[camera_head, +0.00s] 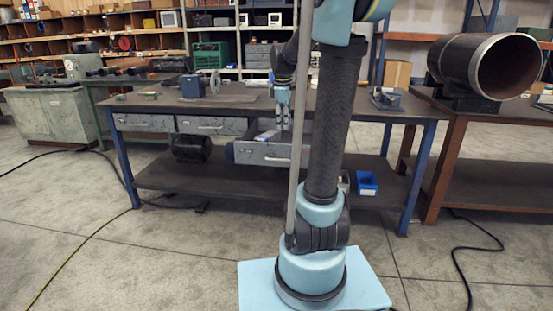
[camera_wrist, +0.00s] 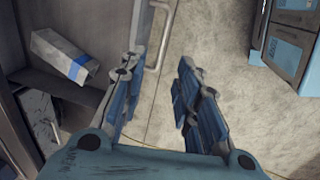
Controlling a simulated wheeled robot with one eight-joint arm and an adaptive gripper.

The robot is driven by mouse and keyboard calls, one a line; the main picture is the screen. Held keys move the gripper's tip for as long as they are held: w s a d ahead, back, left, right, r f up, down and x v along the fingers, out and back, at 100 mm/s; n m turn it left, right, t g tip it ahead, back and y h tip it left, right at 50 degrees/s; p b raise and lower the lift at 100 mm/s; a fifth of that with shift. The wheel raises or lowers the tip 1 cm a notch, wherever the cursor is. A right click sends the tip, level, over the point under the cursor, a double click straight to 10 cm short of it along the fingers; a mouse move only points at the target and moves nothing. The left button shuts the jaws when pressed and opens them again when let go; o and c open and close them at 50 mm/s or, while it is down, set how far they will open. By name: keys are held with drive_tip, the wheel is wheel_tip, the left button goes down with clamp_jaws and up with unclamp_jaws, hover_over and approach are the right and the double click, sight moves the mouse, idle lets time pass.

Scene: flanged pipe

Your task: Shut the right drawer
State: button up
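The right drawer (camera_head: 258,154) of the middle workbench is pulled out, with its front standing clear of the bench. My arm hides its right end. In the wrist view its front carries a metal handle (camera_wrist: 166,35), and a white box with a blue stripe (camera_wrist: 62,52) lies inside. My gripper (camera_head: 283,120) hangs pointing down over the drawer. In the wrist view my gripper (camera_wrist: 158,75) has its fingers apart with nothing between them, the left finger by the drawer front and the right finger over the floor. I cannot tell whether it touches the drawer.
Two other drawers (camera_head: 145,122) to the left are shut. The bench top (camera_head: 240,101) holds a vise-like tool (camera_head: 192,86). A blue bin (camera_head: 367,183) sits on the lower shelf. A large pipe (camera_head: 460,65) rests on the right table. The floor in front is mostly clear, with some cables.

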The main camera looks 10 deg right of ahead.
approach(280, 155)
drive_tip(key=s+f, duration=0.1)
drive_tip(key=f, duration=0.4)
drive_tip(key=s+f, duration=0.1)
drive_tip(key=f, duration=0.1)
drive_tip(key=shift+s+f, duration=0.3)
drive_tip(key=shift+s, duration=0.05)
